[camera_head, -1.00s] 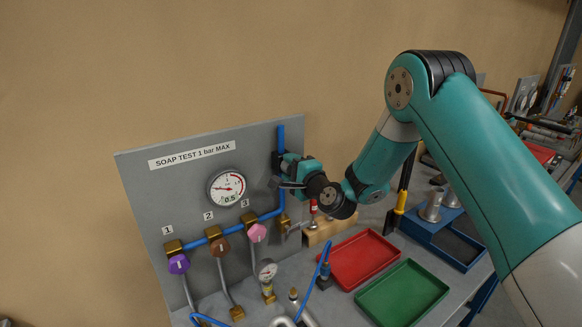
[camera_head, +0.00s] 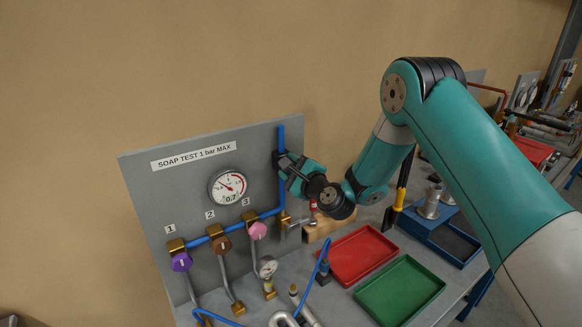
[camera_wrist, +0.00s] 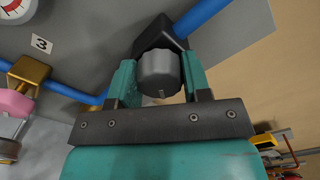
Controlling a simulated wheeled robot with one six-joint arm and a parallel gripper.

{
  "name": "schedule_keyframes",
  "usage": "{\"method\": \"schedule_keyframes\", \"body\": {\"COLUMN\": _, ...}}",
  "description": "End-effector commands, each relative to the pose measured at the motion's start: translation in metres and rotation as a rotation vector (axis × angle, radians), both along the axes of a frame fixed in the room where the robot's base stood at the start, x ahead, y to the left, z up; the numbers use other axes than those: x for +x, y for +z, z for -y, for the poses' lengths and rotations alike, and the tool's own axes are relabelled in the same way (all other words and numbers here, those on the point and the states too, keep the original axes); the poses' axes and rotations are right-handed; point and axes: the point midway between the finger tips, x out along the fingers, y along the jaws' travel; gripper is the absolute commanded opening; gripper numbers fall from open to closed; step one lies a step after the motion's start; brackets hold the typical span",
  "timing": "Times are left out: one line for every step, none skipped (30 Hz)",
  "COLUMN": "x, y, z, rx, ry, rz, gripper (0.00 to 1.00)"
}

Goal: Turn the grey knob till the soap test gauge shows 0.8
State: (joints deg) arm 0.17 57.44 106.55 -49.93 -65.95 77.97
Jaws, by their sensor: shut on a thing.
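The grey knob (camera_wrist: 160,74) sits on a black valve body (camera_wrist: 160,36) on the blue pipe. In the wrist view my gripper (camera_wrist: 160,82) has one finger on each side of the knob and is shut on it. In the head view my gripper (camera_head: 284,163) is at the panel's right side and mostly hides the knob. The soap test gauge (camera_head: 227,187) is a round white dial on the grey panel, under the label "SOAP TEST 1 bar MAX" (camera_head: 194,156). Its readout shows 0.7. Only the gauge's edge shows in the wrist view.
Purple (camera_head: 181,262), brown (camera_head: 221,246) and pink (camera_head: 257,230) knobs line the blue pipe at lower left. A small gauge (camera_head: 266,266) stands below. A red tray (camera_head: 357,279) and a green tray (camera_head: 436,284) lie on the bench to the right.

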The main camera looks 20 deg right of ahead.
Motion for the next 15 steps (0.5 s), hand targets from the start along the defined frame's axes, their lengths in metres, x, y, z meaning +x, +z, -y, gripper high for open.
{"method": "schedule_keyframes", "body": {"x": 0.0007, "y": 0.0017, "z": 0.0009, "rx": 0.03, "ry": -0.003, "rz": -0.005, "gripper": 0.11}}
{"method": "schedule_keyframes", "body": {"x": 0.0007, "y": 0.0017, "z": 0.0009, "rx": 0.041, "ry": -0.003, "rz": -0.009, "gripper": 0.11}}
{"method": "schedule_keyframes", "body": {"x": 0.0007, "y": 0.0018, "z": 0.001, "rx": 0.048, "ry": -0.003, "rz": -0.011, "gripper": 0.11}}
{"method": "schedule_keyframes", "body": {"x": 0.0007, "y": 0.0018, "z": 0.0009, "rx": 0.05, "ry": -0.002, "rz": -0.011, "gripper": 0.11}}
{"method": "schedule_keyframes", "body": {"x": 0.0007, "y": 0.0018, "z": 0.0009, "rx": 0.049, "ry": -0.002, "rz": -0.011, "gripper": 0.11}}
{"method": "schedule_keyframes", "body": {"x": 0.0007, "y": 0.0018, "z": 0.0009, "rx": 0.048, "ry": -0.003, "rz": -0.011, "gripper": 0.11}}
{"method": "schedule_keyframes", "body": {"x": 0.0007, "y": 0.0018, "z": 0.0009, "rx": 0.048, "ry": -0.002, "rz": -0.011, "gripper": 0.11}}
{"method": "schedule_keyframes", "body": {"x": 0.0007, "y": 0.0018, "z": 0.0009, "rx": 0.048, "ry": -0.002, "rz": -0.011, "gripper": 0.11}}
{"method": "schedule_keyframes", "body": {"x": 0.0007, "y": 0.0018, "z": 0.0009, "rx": 0.052, "ry": -0.002, "rz": -0.012, "gripper": 0.11}}
{"method": "schedule_keyframes", "body": {"x": 0.0007, "y": 0.0018, "z": 0.0009, "rx": 0.064, "ry": -0.002, "rz": -0.016, "gripper": 0.11}}
{"method": "schedule_keyframes", "body": {"x": 0.0007, "y": 0.0018, "z": 0.0009, "rx": 0.084, "ry": -0.002, "rz": -0.022, "gripper": 0.11}}
{"method": "schedule_keyframes", "body": {"x": 0.0007, "y": 0.0019, "z": 0.0009, "rx": 0.126, "ry": -0.002, "rz": -0.036, "gripper": 0.11}}
{"method": "schedule_keyframes", "body": {"x": 0.0007, "y": 0.0019, "z": 0.0009, "rx": 0.162, "ry": -0.002, "rz": -0.048, "gripper": 0.11}}
{"method": "schedule_keyframes", "body": {"x": 0.0007, "y": 0.0019, "z": 0.0009, "rx": 0.197, "ry": -0.002, "rz": -0.059, "gripper": 0.11}}
{"method": "schedule_keyframes", "body": {"x": 0.0007, "y": 0.002, "z": 0.001, "rx": 0.238, "ry": -0.002, "rz": -0.073, "gripper": 0.11}}
